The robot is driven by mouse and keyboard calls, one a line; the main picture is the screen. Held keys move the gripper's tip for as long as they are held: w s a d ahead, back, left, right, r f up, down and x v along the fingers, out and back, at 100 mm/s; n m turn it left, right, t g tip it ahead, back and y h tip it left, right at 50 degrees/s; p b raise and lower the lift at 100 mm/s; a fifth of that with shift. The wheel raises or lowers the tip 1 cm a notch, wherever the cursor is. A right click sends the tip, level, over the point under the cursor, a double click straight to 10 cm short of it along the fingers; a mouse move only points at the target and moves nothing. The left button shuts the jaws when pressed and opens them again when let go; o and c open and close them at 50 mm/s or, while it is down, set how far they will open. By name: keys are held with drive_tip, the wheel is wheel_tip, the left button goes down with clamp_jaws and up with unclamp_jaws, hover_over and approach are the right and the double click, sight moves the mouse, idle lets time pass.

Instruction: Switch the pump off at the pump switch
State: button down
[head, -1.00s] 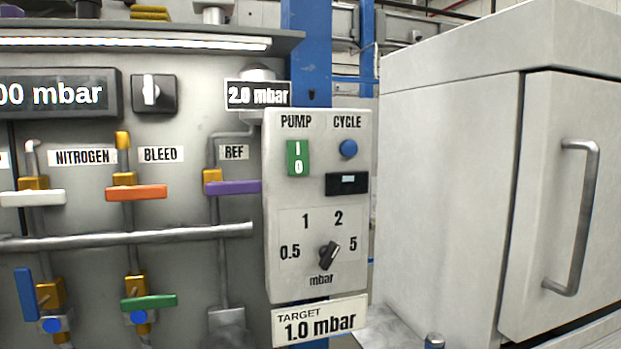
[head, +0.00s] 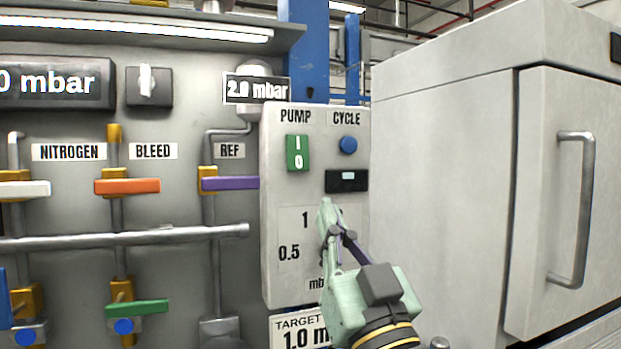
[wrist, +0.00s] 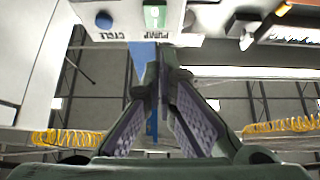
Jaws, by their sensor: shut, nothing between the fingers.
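The pump switch (head: 297,153) is a green rocker marked I and 0 under the word PUMP, on the upper left of a pale control box (head: 272,230). In the wrist view the switch (wrist: 155,16) shows at the top edge, partly cut off. My gripper (head: 325,206) is shut and empty. It stands in front of the lower half of the box, below and right of the switch, and appears apart from it. It hides the selector knob and part of the mbar scale. In the wrist view the fingertips (wrist: 156,62) meet below the switch.
A blue CYCLE button (head: 347,145) sits right of the switch, with a small black display (head: 347,181) beneath it. Purple (head: 230,183), orange (head: 127,186) and green (head: 137,308) valve handles are at left. A grey cabinet (head: 440,150) with a bar handle (head: 588,210) stands at right.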

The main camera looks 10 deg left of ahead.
drive_tip(key=shift+r, duration=0.1)
drive_tip(key=p, duration=0.4)
approach(293, 154)
wheel_tip(293, 154, up, 4)
drive_tip(key=w+a, duration=0.1)
drive_tip(key=w+a+f, duration=0.1)
drive_tip(key=w, duration=0.1)
drive_tip(key=shift+f, duration=0.15)
